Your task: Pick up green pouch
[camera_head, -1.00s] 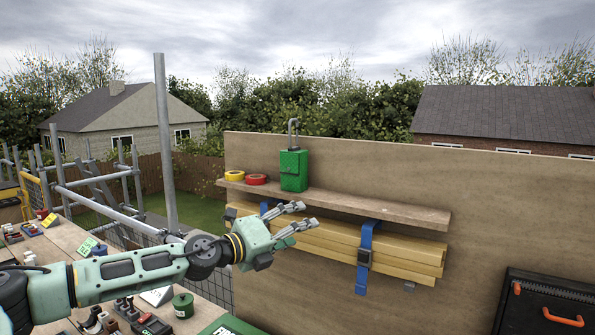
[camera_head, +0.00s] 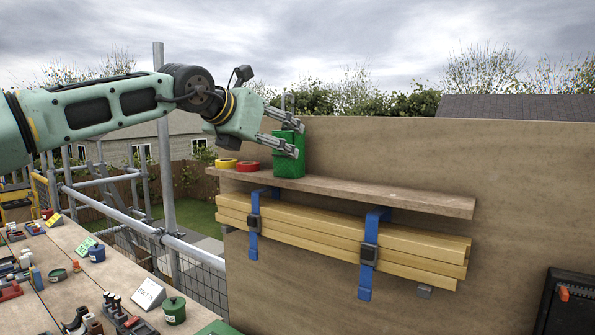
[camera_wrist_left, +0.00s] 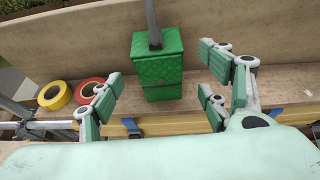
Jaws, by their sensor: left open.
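The green pouch (camera_head: 289,160) stands upright on the wooden shelf (camera_head: 400,196) against the board. It also shows in the left wrist view (camera_wrist_left: 157,70), with a grey hook or rod at its top. My left gripper (camera_head: 286,134) is open, in front of the pouch's upper part in the head view and covering some of it. In the left wrist view the left gripper's fingers (camera_wrist_left: 165,100) are spread to either side of the pouch, nearer the camera and seemingly not touching it. My right gripper is not in view.
Yellow (camera_head: 226,163) and red (camera_head: 249,166) tape rolls lie on the shelf left of the pouch. Yellow timbers (camera_head: 320,227) hang below in blue straps (camera_head: 368,255). The shelf right of the pouch is clear. A bench with tools (camera_head: 80,275) is at the lower left.

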